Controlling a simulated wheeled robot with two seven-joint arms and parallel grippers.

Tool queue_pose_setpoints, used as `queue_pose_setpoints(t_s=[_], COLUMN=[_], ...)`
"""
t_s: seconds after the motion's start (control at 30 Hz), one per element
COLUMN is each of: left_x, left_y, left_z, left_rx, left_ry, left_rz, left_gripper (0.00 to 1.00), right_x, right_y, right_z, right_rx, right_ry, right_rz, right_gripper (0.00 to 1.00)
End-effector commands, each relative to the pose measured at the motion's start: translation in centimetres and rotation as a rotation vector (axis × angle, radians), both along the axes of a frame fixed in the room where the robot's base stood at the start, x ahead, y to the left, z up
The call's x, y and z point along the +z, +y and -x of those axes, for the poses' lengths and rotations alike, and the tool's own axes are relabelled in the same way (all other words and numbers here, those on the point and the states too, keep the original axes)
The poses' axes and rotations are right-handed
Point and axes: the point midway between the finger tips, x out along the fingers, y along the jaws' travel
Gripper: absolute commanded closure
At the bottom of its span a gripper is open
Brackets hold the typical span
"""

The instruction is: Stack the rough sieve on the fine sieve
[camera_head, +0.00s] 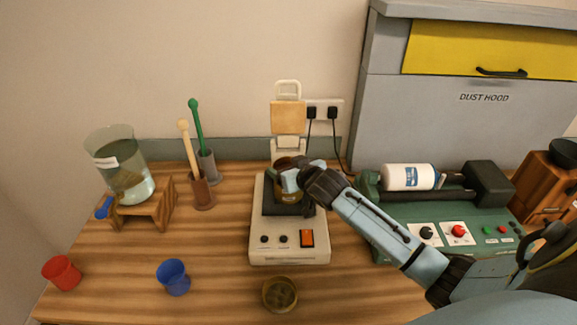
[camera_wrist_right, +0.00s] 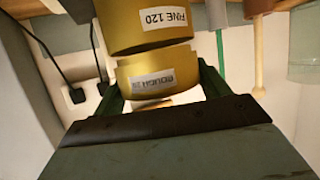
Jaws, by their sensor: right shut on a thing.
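My right gripper (camera_head: 291,180) is over the sieve shaker (camera_head: 275,256). The right wrist view is upside down. In it, the gripper's dark green fingers (camera_wrist_right: 160,95) are shut on the brass rough sieve (camera_wrist_right: 134,72), one finger on each side. The brass fine sieve (camera_wrist_right: 117,24), labelled FINE 120, lies directly beyond it, which is beneath it in the room. The two rims are very close and slightly offset. I cannot tell whether the rough sieve is fully seated. My left gripper is not in view.
A brass round dish (camera_head: 280,294) sits in front of the shaker. A blue cup (camera_head: 174,277) and a red cup (camera_head: 62,273) stand left. Behind them are a glass vessel on a wooden stand (camera_head: 146,210) and two pestle holders. A green machine (camera_head: 440,240) stands right.

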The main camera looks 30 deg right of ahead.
Motion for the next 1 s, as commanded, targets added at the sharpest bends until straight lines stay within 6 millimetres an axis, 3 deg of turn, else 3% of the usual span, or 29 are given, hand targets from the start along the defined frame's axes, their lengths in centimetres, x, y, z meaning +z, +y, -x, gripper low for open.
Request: queue_pose_setpoints(t_s=[1.0], left_x=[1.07], left_y=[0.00], left_z=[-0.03], left_rx=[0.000], left_ry=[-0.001], left_rz=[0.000], left_gripper=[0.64], right_x=[0.15], right_y=[-0.04], right_z=[0.07], right_rx=[0.000], right_ry=[-0.002], right_rz=[-0.001], right_gripper=[0.50])
